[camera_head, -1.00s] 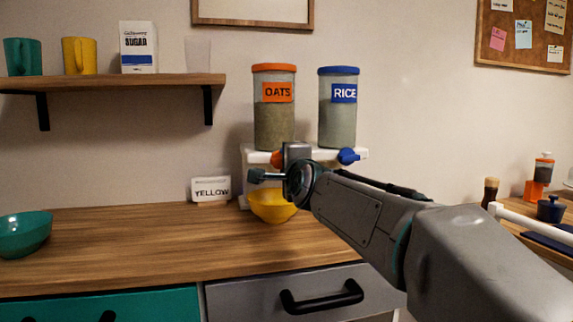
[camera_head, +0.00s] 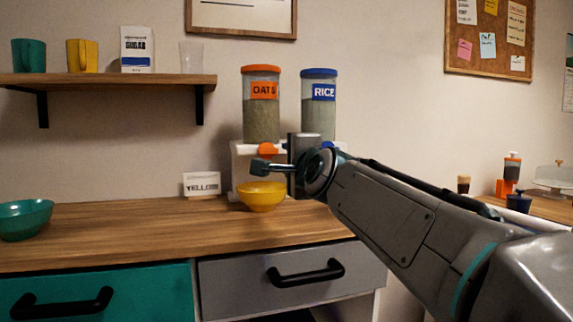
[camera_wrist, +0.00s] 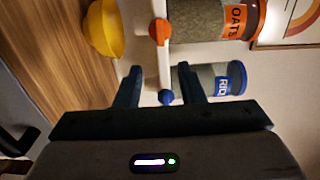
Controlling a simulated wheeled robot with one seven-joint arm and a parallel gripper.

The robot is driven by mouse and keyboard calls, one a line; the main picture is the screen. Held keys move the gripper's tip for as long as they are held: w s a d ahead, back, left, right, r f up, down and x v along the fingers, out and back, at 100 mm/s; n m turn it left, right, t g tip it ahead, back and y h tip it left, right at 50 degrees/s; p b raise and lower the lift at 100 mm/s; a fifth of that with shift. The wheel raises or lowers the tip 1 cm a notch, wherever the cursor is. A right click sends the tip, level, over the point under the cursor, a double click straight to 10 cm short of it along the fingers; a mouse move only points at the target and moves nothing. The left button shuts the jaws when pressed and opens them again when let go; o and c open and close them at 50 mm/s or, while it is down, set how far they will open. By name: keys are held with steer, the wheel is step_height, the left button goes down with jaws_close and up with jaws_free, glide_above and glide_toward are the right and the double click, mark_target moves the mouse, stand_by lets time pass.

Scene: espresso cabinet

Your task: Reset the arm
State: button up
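My gripper (camera_wrist: 160,86) shows in the wrist view with its two dark fingers apart and nothing between them that it holds. In the head view my gripper (camera_head: 264,166) is in front of the dispenser stand, to the right of and above the yellow bowl (camera_head: 261,195). The bowl stands on the counter under the oats dispenser (camera_head: 262,112) and also shows in the wrist view (camera_wrist: 101,28). The rice dispenser (camera_head: 318,105) stands to the right, its lower part hidden by my arm. Its blue knob (camera_wrist: 166,97) appears near the fingers in the wrist view.
A white stand (camera_head: 241,158) carries the dispensers. A YELLOW sign (camera_head: 201,184) and a teal bowl (camera_head: 25,218) stand on the wooden counter (camera_head: 130,232). A shelf (camera_head: 110,80) with cups is above. Drawer handles (camera_head: 306,274) project at the front. The counter's middle is clear.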

steer(key=shift+r+p, duration=0.1)
steer(key=shift+p, duration=0.25)
steer(key=s+d+n+g+h+p, duration=0.1)
steer(key=s+d+n+g+p, duration=0.3)
steer(key=s+p, duration=0.5)
steer(key=s+d+f+n+g+h+p, duration=0.1)
steer(key=s+d+n+g+p, duration=0.4)
steer(key=p, duration=1.2)
steer(key=s+d+n+g+h+p, duration=0.3)
steer(key=s+d+n+g+p, duration=0.2)
steer(key=s+p, duration=0.7)
steer(key=shift+s+f+p, duration=0.4)
steer(key=shift+s, duration=0.4)
